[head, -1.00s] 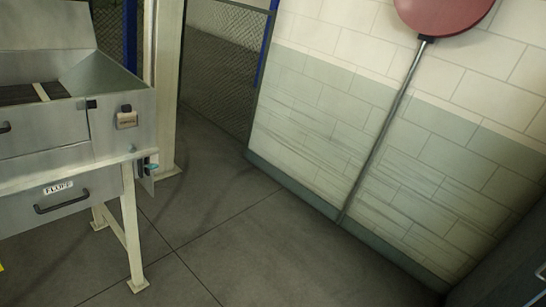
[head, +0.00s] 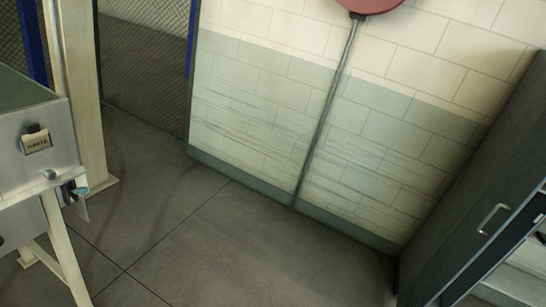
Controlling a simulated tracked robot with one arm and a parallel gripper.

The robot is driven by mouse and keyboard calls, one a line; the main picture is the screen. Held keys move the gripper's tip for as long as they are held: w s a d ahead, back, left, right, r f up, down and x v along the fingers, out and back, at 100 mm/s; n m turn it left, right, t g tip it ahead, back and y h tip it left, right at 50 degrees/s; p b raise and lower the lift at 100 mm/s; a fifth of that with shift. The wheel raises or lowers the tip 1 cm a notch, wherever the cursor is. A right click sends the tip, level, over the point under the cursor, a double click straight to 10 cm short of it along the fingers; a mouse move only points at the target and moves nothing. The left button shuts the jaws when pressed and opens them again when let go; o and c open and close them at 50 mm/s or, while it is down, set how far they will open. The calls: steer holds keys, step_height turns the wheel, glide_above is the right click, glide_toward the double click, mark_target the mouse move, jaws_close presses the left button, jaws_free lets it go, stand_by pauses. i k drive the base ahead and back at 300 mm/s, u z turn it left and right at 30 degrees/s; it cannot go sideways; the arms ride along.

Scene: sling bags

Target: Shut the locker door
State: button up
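A dark grey locker door (head: 465,190) with a light metal handle (head: 493,218) stands at the right edge of the head view. A gap shows beside the door at the lower right, with pale shelf-like surfaces (head: 515,283) in it, so the door looks open. The rest of the locker is cut off by the frame. My gripper is not in view.
A metal bench (head: 35,150) with a small label and a teal-tipped latch stands at the left. A pale post (head: 82,90) and mesh fence (head: 145,70) are behind it. A red disc on a pole (head: 325,115) stands by the block wall. The grey floor (head: 230,260) between is clear.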

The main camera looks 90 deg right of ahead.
mark_target(522, 176)
steer(key=z, duration=1.3)
steer(key=i, duration=0.1)
steer(key=z, duration=2.85)
steer(key=i, duration=1.25)
steer(key=u, duration=0.2)
